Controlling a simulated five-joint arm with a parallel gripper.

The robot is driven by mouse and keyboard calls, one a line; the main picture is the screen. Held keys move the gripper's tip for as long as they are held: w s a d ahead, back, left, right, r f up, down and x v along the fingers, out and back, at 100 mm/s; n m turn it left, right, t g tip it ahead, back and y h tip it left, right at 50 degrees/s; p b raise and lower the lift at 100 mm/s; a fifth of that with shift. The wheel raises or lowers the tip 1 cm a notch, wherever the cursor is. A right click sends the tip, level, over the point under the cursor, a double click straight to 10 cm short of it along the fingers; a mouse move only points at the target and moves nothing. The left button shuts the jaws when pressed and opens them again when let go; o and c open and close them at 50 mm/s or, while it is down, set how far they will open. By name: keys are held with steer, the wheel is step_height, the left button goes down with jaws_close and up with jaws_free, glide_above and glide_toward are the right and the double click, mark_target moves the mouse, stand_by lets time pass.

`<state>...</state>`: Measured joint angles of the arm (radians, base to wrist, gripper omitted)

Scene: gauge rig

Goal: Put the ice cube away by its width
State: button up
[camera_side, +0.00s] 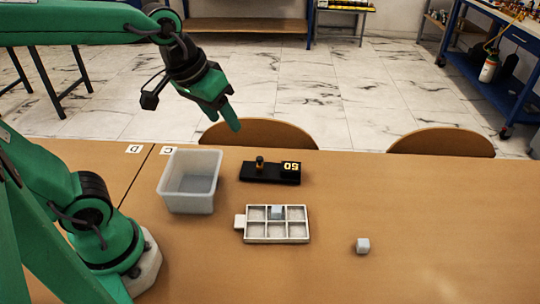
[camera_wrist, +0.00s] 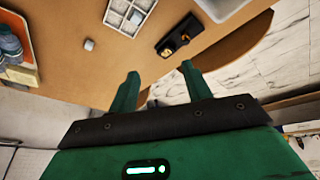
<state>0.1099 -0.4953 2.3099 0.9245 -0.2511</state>
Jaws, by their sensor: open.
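A second pale cube (camera_side: 277,212) is in the back middle compartment of the white divided tray (camera_side: 240,222). A black gauge (camera_side: 258,177) with an orange-marked post and a yellow-digit plate lies behind the tray; the wrist view shows it too (camera_wrist: 167,46). My gripper (camera_side: 232,122) is high above the back of the table, away from both cubes. Its fingers are apart and empty in the wrist view (camera_wrist: 160,75).
A translucent open bin (camera_side: 190,204) stands left of the gauge, by label cards C (camera_side: 167,150) and D (camera_side: 134,149). Chairs (camera_side: 440,142) stand at the far edge. Bottles (camera_wrist: 10,45) show at the wrist view's left edge.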

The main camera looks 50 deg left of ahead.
steer(key=w+d+n+g, duration=0.1)
steer(key=w+d+n, duration=0.1)
steer(key=w+d, duration=0.45)
steer(key=n+g, duration=0.4)
steer(key=n, duration=0.1)
glide_toward(364, 240)
steer(key=shift+s+a, duration=0.15)
steer(key=shift+s, duration=0.1)
steer(key=shift+d+f, duration=0.4)
steer(key=shift+f, duration=1.35)
steer(key=shift+f, duration=0.1)
steer(key=shift+a+f, duration=0.1)
steer(key=shift+f, duration=2.4)
